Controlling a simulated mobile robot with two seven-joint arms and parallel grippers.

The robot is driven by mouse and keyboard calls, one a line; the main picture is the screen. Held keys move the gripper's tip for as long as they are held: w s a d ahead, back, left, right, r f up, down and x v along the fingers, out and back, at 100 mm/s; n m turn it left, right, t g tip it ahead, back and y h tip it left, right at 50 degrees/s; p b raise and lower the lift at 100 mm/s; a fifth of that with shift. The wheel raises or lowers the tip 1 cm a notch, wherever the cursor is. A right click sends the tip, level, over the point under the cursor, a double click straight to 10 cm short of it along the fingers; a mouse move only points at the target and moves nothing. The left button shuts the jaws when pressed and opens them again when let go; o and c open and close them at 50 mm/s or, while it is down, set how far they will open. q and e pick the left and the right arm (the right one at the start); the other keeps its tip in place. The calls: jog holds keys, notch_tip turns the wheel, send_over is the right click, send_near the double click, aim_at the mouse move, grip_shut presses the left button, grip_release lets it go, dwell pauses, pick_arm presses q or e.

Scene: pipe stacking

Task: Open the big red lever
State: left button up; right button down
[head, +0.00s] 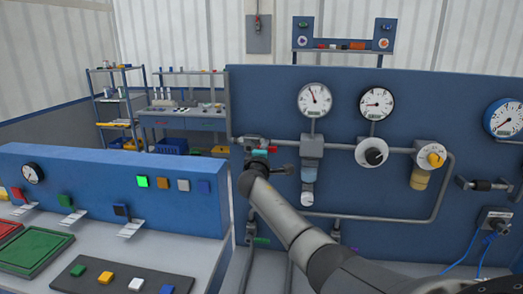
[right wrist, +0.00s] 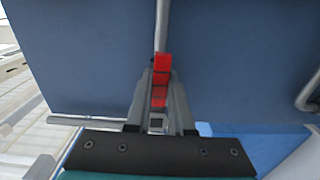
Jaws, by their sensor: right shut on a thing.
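The big red lever (right wrist: 162,64) shows in the right wrist view as red segments in line with a grey pipe. My right gripper (right wrist: 160,92) is shut on it, with one grey finger on each side. In the head view, my right arm reaches up from the bottom right to the left part of the blue panel. The right gripper (head: 265,148) is there, and only a small bit of the red lever (head: 272,149) shows beside it. The arm and wrist hide most of the lever and its mount. My left gripper is not in view.
The upright blue panel (head: 345,92) carries gauges (head: 315,99), a black knob (head: 372,152), a yellow knob (head: 431,157) and grey pipes. A lower blue console (head: 95,185) with buttons stands at left. Shelves (head: 117,107) stand behind, across open floor.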

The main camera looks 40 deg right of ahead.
jog(key=shift+r, duration=0.15)
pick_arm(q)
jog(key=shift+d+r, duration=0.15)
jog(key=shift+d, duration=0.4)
pick_arm(e)
jog(key=shift+n, duration=0.3)
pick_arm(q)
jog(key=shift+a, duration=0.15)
pick_arm(e)
jog(key=c, duration=0.8)
grip_release()
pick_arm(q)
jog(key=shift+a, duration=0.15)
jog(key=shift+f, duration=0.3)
pick_arm(e)
jog(key=v, duration=1.5)
jog(key=shift+s, duration=0.1)
